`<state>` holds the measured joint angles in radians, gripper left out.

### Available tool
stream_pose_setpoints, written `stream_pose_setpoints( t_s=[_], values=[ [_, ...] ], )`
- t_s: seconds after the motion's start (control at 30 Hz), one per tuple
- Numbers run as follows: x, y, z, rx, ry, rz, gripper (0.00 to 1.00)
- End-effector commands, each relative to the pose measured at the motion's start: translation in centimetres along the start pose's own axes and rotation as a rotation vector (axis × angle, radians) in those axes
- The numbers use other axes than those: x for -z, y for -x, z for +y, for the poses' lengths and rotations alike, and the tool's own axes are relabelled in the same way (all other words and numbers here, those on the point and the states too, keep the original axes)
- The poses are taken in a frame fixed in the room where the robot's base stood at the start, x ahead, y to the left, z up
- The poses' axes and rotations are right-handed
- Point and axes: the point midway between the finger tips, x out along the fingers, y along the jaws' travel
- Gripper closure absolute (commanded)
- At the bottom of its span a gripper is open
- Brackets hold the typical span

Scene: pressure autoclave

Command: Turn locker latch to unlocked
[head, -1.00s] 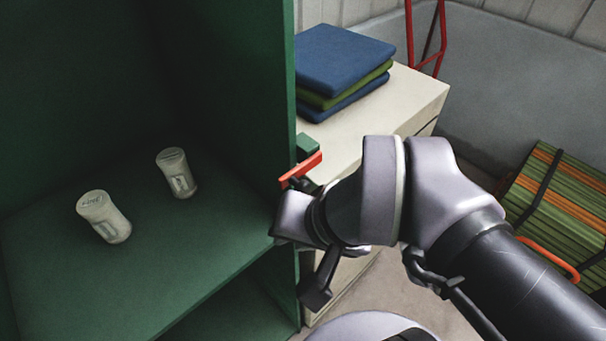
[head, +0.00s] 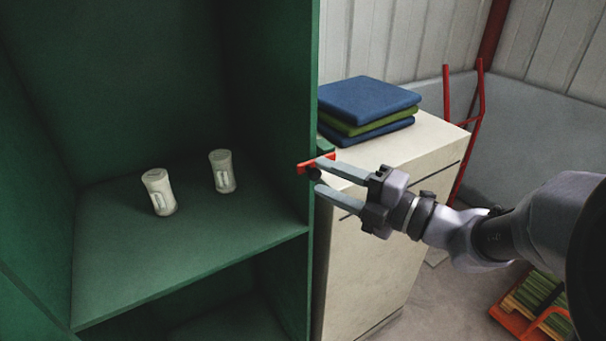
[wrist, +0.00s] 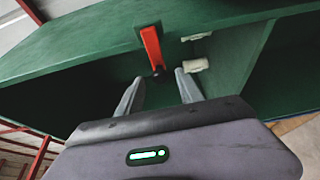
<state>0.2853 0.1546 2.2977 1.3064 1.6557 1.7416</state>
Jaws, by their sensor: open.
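The red locker latch (head: 316,163) is a short lever at the right front edge of the green locker (head: 190,262). It lies nearly level in the head view, its right end slightly higher. In the wrist view the latch (wrist: 151,46) runs up from a dark pivot. My gripper (head: 318,177) is open, with its fingertips at the latch from the right. In the wrist view my gripper (wrist: 159,77) has one finger on each side of the lever's pivot end. The fingers are apart, and I cannot tell whether either touches the latch.
Two pale canisters (head: 160,192) (head: 222,172) stand on the locker shelf. A cream cabinet (head: 400,215) with folded blue and green cloths (head: 368,103) stands beside the locker. A red hand truck (head: 472,130) is behind it. An orange crate (head: 535,305) sits on the floor at the lower right.

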Motion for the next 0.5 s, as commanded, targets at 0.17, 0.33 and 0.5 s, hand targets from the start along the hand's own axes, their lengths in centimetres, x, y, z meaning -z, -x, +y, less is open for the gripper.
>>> stream_pose_setpoints(
  t_s=[0.17, 0.33, 0.5],
  values=[
    [0.2, -3.8, -0.2, 0.000, 0.002, 0.004, 0.56],
    [0.1, -5.8, -0.1, 0.001, 0.003, 0.002, 0.56],
    [0.0, -6.3, 0.0, 0.000, 0.002, 0.000, 0.56]
  ],
)
